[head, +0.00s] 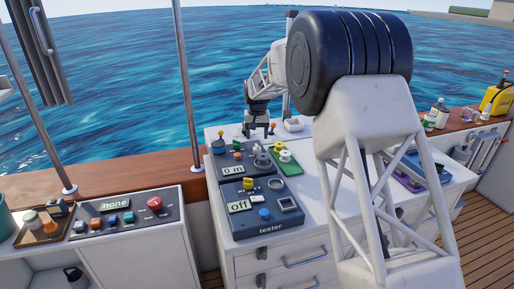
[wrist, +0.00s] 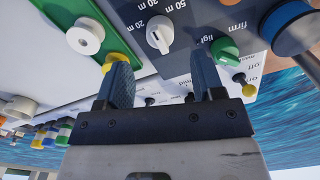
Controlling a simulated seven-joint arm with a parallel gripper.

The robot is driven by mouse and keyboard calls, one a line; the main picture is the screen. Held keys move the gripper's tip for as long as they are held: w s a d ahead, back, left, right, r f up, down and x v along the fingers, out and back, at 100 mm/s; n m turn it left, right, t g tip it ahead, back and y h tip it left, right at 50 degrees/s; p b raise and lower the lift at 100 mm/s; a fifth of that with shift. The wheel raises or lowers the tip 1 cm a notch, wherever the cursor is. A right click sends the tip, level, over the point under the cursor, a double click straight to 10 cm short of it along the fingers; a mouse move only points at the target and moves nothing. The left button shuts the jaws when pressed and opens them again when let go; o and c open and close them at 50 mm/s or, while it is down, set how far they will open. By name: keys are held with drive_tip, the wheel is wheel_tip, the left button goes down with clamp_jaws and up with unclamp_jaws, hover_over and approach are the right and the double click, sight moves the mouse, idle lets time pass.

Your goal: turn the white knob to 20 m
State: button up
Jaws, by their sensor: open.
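The white knob (wrist: 158,35) shows in the wrist view on a grey panel, with printed marks such as 20 m and 50 beside it. A grey mark on the knob faces the lower side of the picture; its exact setting I cannot tell. My gripper (wrist: 162,72) is open and empty, its dark fingertips below the knob, one to each side and apart from it. In the head view my gripper (head: 259,130) is above the back of the console; I cannot make out the white knob there. A display (head: 234,170) on the console reads 0 m.
A green knob (wrist: 225,50) is close to the right fingertip, and a yellow-tipped part (wrist: 117,58) to the left one. A green plate (head: 291,168) with white round parts lies right of the display. The tester box (head: 276,220) stands in front.

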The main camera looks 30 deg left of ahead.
sight(257, 145)
drive_tip(key=shift+f, duration=3.1)
drive_tip(key=c, duration=0.9)
